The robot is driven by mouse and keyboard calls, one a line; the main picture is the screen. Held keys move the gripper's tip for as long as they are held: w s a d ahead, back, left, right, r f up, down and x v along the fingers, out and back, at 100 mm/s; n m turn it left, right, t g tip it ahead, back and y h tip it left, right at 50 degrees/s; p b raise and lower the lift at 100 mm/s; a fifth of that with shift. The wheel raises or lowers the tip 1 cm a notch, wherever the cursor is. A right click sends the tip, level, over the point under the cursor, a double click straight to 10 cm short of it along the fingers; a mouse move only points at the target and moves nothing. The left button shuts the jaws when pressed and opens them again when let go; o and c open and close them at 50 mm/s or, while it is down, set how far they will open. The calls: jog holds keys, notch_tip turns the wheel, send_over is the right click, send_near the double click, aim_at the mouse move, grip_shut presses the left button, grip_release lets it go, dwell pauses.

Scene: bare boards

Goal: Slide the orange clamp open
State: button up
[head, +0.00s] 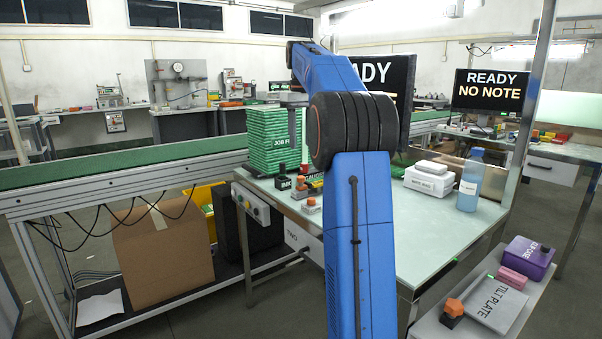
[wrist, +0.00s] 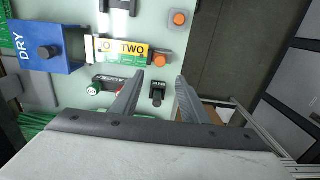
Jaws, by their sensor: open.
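Two orange-topped pieces lie on the pale bench in the wrist view: one orange block (wrist: 180,18) on a grey base near the bench edge, and one orange block (wrist: 162,59) at the end of a yellow strip marked TWO. In the head view, orange pieces also show on the bench (head: 311,202), left of my arm. I cannot tell which is the clamp, or whether it is open. My gripper (wrist: 160,78) is open and empty, its fingers apart above the bench. A small black labelled piece (wrist: 158,96) shows between the fingers. The orange blocks lie beyond the fingertips.
A blue box marked DRY (wrist: 40,50) with a dark knob stands at the left in the wrist view. A green stack (head: 273,140) stands on the bench (head: 425,240) in the head view. A blue bottle (head: 470,180) and white boxes (head: 430,180) stand at the right.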

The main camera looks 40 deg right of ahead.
aim_at(303, 182)
notch_tip(303, 182, down, 12)
jog(key=shift+r, duration=0.1)
dwell(0.4)
